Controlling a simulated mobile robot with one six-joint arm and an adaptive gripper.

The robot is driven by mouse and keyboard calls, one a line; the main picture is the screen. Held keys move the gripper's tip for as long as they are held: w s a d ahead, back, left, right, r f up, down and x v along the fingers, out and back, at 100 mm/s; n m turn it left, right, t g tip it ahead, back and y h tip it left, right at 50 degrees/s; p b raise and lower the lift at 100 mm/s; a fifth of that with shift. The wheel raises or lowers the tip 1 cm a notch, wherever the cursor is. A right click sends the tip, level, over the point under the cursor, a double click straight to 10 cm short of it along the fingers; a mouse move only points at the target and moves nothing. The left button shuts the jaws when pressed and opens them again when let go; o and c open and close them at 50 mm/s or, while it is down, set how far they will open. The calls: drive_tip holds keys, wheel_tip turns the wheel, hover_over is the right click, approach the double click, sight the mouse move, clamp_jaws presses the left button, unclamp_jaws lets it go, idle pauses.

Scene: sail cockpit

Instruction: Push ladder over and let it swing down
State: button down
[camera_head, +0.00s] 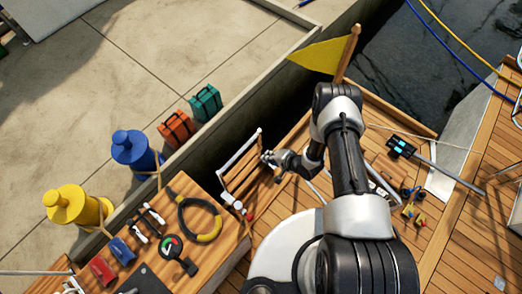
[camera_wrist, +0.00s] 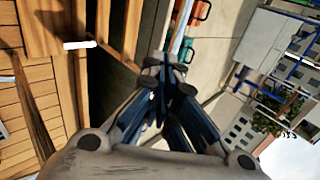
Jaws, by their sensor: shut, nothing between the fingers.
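The ladder (camera_head: 243,168) has wooden treads and white rails. It stands tilted at the deck's edge, beside the dark gap along the quay, in the head view. My gripper (camera_head: 268,158) is at the ladder's right side near its upper part. Its fingers are shut with nothing between them. In the wrist view my gripper (camera_wrist: 165,72) has its dark fingertips together, close to a white rail of the ladder (camera_wrist: 182,28). Whether the fingertips touch the ladder cannot be told.
Yellow (camera_head: 75,206) and blue (camera_head: 134,150) bollards and orange (camera_head: 177,129) and green (camera_head: 206,103) cases stand along the quay. A yellow flag (camera_head: 322,56) rises behind my arm.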

drive_tip(key=w+a+r+b+x, duration=0.1)
drive_tip(key=b+x, duration=0.3)
drive_tip(key=x, duration=0.8)
drive_tip(key=shift+a+r, duration=0.15)
drive_tip(key=shift+r, duration=0.05)
